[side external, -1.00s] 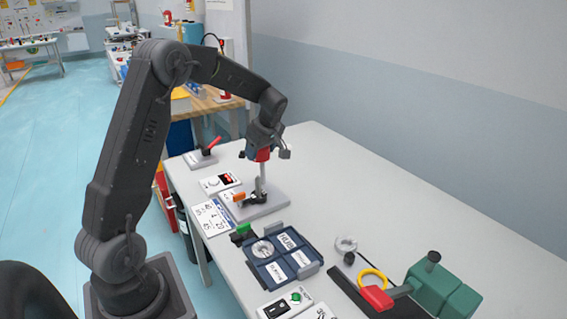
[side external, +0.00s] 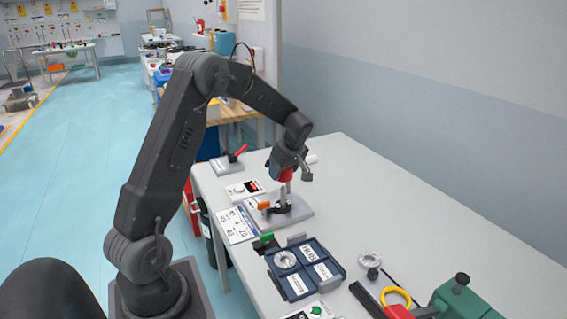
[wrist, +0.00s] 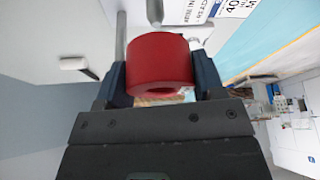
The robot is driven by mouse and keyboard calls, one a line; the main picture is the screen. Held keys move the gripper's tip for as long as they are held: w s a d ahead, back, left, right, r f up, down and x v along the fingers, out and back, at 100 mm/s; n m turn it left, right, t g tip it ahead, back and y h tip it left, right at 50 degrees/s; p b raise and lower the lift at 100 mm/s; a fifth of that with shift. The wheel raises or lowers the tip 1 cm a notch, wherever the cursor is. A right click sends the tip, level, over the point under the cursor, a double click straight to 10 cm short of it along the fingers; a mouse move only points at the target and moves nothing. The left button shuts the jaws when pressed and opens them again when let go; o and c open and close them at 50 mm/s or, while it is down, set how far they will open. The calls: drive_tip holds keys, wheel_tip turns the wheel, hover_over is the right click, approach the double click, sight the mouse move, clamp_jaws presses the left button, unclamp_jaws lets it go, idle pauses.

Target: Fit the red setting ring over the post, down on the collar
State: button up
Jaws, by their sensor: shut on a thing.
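The red setting ring (wrist: 160,62) sits between my gripper's two dark blue fingers, and the gripper (wrist: 160,80) is shut on it. In the side view the ring (side external: 286,174) is at the tip of my gripper (side external: 287,170), which points down over the grey base plate (side external: 300,213). The post (side external: 283,190) stands upright on that plate, and its lower part shows just below the ring. A dark collar (side external: 285,210) is around the post's foot, with a gap between it and the ring.
An orange part (side external: 263,205) sits on the plate's left side. A white panel (side external: 243,190) and a printed card (side external: 236,225) lie left of the plate. A blue divided tray (side external: 340,262) and a yellow ring (side external: 396,292) are nearer the camera. The table's right side is clear.

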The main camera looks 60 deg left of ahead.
sight(285, 192)
drive_tip(key=shift+f, duration=0.9)
drive_tip(key=shift+f, duration=4.05)
drive_tip(key=o, duration=0.9)
drive_tip(key=shift+o, duration=0.7)
drive_tip(key=shift+s, duration=0.1)
drive_tip(key=v, duration=1.4)
drive_tip(key=shift+w, duration=0.2)
